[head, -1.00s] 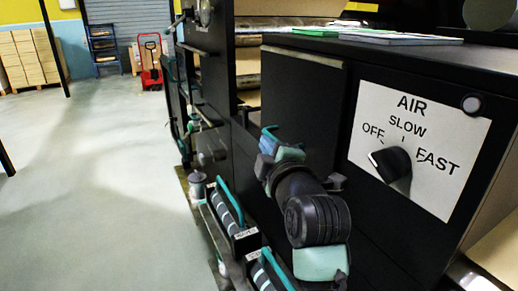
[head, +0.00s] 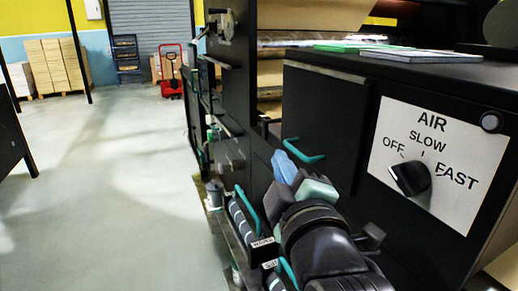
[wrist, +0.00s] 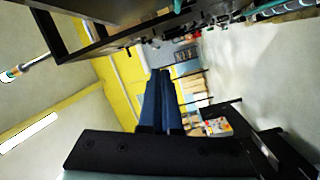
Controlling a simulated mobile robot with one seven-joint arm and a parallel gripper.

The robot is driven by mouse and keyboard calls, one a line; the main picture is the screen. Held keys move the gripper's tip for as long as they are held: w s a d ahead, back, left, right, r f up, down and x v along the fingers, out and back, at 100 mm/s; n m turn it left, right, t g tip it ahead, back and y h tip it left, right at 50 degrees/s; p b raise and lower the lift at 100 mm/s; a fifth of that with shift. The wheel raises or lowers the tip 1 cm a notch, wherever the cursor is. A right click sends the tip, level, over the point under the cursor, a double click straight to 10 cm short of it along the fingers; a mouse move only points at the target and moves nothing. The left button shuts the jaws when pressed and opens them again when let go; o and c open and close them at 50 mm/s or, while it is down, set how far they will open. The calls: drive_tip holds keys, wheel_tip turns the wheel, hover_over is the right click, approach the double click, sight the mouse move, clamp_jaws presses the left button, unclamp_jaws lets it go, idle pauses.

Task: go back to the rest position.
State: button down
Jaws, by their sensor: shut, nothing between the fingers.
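My gripper (head: 286,168) is in the lower middle of the head view, with its blue fingers pointing up and away from me. It stands in front of the black machine, below and left of a teal door handle (head: 304,152); whether it touches anything there is hard to tell. In the wrist view the dark blue fingers (wrist: 160,100) lie together, with nothing between them.
The machine's AIR panel (head: 385,130), with a black knob (head: 410,178), is at the right. Striped rollers with teal handles (head: 247,208) are low beside my arm. Open floor (head: 110,190) lies left. A red pallet jack (head: 171,75) and stacked boxes (head: 58,65) stand far back.

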drive_tip(key=s+a+r+m+t, duration=0.4)
drive_tip(key=s+r+m, duration=0.25)
drive_tip(key=r, duration=0.45)
drive_tip(key=s+a+r+m+t, duration=0.3)
drive_tip(key=s+r+m+t, duration=0.25)
drive_tip(key=s+r, duration=0.35)
wheel_tip(320, 180, up, 20)
drive_tip(key=m+h+p, duration=0.1)
drive_tip(key=p, duration=1.7)
drive_tip(key=shift+w+r+m, duration=0.2)
drive_tip(key=shift+w+m, duration=0.1)
drive_tip(key=shift+m, duration=0.1)
drive_tip(key=shift+g, duration=0.25)
